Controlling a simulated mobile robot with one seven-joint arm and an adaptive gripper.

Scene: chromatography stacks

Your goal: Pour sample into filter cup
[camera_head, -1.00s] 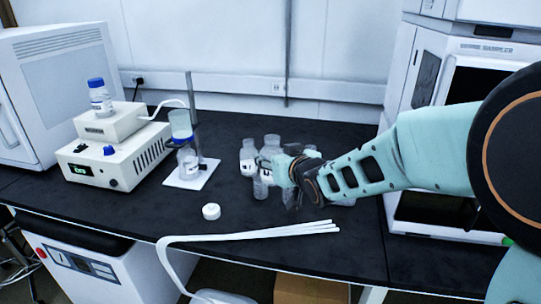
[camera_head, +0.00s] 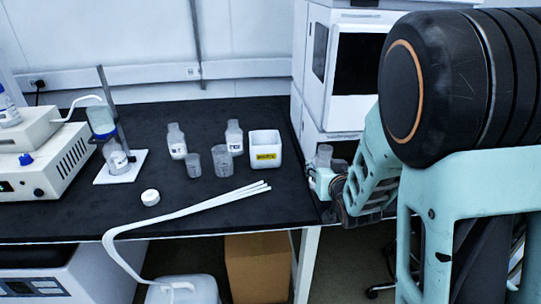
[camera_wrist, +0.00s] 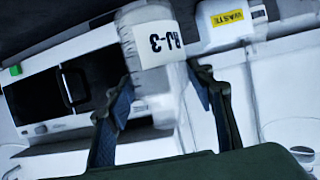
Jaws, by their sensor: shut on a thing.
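My gripper (camera_head: 323,180) is shut on a clear sample bottle (camera_head: 323,156) at the right, around the bench's right front corner. In the wrist view the bottle (camera_wrist: 158,58) sits between the two fingers, and its white label ends in "-3". The filter cup (camera_head: 102,121), clear with a blue lower part, is held on a stand at the left, well apart from my gripper. A clear flask (camera_head: 116,157) is below it on a white plate (camera_head: 129,170). The contents of the held bottle cannot be made out.
Two labelled bottles (camera_head: 177,143) (camera_head: 234,138) and two clear beakers (camera_head: 192,164) (camera_head: 221,161) stand mid-bench. A white waste container (camera_head: 264,143) is right of them. A white cap (camera_head: 150,197) and white tubing (camera_head: 205,203) lie in front. A pump unit (camera_head: 50,148) stands left.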

